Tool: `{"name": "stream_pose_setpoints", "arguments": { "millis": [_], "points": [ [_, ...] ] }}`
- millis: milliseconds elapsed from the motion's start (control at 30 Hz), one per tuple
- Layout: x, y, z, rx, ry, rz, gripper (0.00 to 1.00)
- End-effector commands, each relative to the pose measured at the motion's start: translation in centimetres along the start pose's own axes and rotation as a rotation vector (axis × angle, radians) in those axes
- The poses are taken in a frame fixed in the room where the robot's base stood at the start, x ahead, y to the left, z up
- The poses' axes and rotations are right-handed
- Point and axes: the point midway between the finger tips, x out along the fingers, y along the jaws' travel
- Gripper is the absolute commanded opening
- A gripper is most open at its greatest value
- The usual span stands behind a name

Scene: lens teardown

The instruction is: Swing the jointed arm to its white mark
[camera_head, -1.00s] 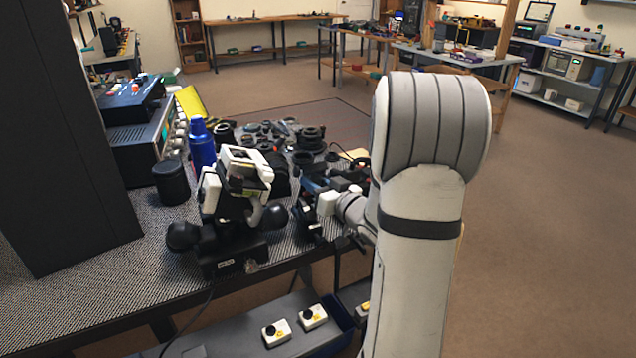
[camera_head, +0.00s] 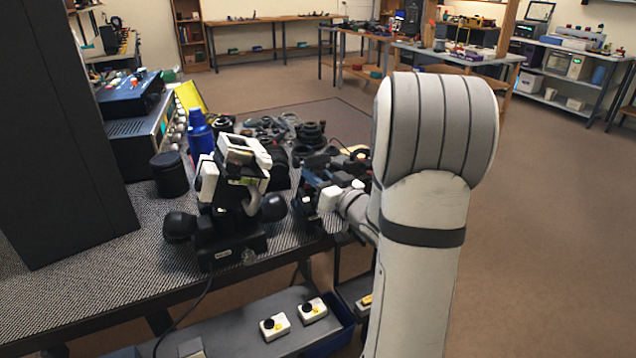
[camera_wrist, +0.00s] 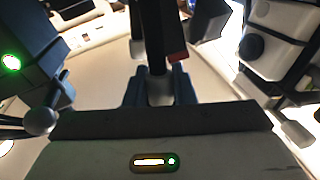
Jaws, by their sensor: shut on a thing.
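In the head view, my gripper (camera_head: 318,190) is low beside the bench edge, small and partly hidden among dark parts. In the wrist view, my gripper (camera_wrist: 160,88) has its two blue-grey fingers close around a dark upright bar (camera_wrist: 156,45). The bar has a red patch by the right finger, and its far end runs out of the picture. I take it for the jointed arm, but its joint and white mark cannot be made out. A black-and-white device (camera_head: 238,170) with two round black knobs stands on the bench left of my gripper.
A blue bottle (camera_head: 199,135), a black cylinder (camera_head: 170,174) and several lens parts (camera_head: 310,136) crowd the bench behind. A dark tall panel (camera_head: 65,140) stands at left. Two small white boxes (camera_head: 274,327) with black knobs sit on a lower shelf. Open floor lies right.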

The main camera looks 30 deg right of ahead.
Motion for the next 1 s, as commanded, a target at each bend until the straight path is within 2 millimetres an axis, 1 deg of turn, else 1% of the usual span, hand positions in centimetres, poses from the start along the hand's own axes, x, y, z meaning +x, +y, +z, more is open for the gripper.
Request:
{"name": "stream_pose_setpoints", "arguments": {
  "millis": [33, 233, 600, 1000],
  "points": [
    [-0.2, 0.2, 0.8, -0.007, 0.030, -0.004, 0.00],
    [-0.9, 0.1, 1.2, -0.033, 0.150, -0.029, 0.00],
    [-2.5, -0.2, 1.4, -0.076, 0.353, -0.071, 0.00],
    [-3.4, -0.5, 1.3, -0.099, 0.464, -0.094, 0.00]
  ]
}}
